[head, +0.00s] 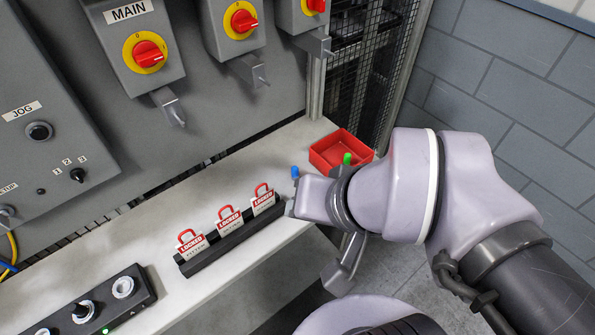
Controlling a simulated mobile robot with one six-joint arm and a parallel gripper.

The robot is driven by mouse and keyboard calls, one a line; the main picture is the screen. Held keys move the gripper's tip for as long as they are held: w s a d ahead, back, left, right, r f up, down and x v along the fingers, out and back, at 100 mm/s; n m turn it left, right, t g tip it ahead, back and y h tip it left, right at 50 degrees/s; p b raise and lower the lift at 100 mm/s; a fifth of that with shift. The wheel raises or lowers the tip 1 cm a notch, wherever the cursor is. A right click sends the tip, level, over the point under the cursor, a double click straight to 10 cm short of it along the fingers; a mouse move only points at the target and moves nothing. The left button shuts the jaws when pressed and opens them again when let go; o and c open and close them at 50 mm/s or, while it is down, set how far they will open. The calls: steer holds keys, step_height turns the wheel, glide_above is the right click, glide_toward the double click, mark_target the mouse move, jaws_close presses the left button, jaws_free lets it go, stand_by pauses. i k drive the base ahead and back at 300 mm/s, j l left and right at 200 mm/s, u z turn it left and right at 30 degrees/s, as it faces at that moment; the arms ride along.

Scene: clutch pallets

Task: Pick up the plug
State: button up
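My gripper (297,200) is at the right end of the grey bench, just right of the rack of red-and-white lockout tags. My own wrist and arm cover much of it, so its opening between the fingers is hidden. No object is clearly identifiable as the plug. A small blue piece (295,172) shows right behind my gripper. A small green piece (347,159) stands at the red tray (324,149). A black piece (82,309) sits in the black strip (138,281) at the lower left, far from my gripper.
The black rack (215,253) holds several "LOCKED" tags along the bench's front edge. Switch boxes (134,70) with red knobs hang above, their grey hasps jutting out over the bench. The bench (150,225) is clear between rack and wall. A wire mesh stands behind the tray.

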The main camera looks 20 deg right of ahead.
mark_target(295, 170)
steer(key=l+z, duration=0.15)
steer(key=z, duration=0.3)
steer(key=l+z, duration=0.15)
steer(key=z, duration=0.3)
steer(key=i+j, duration=0.4)
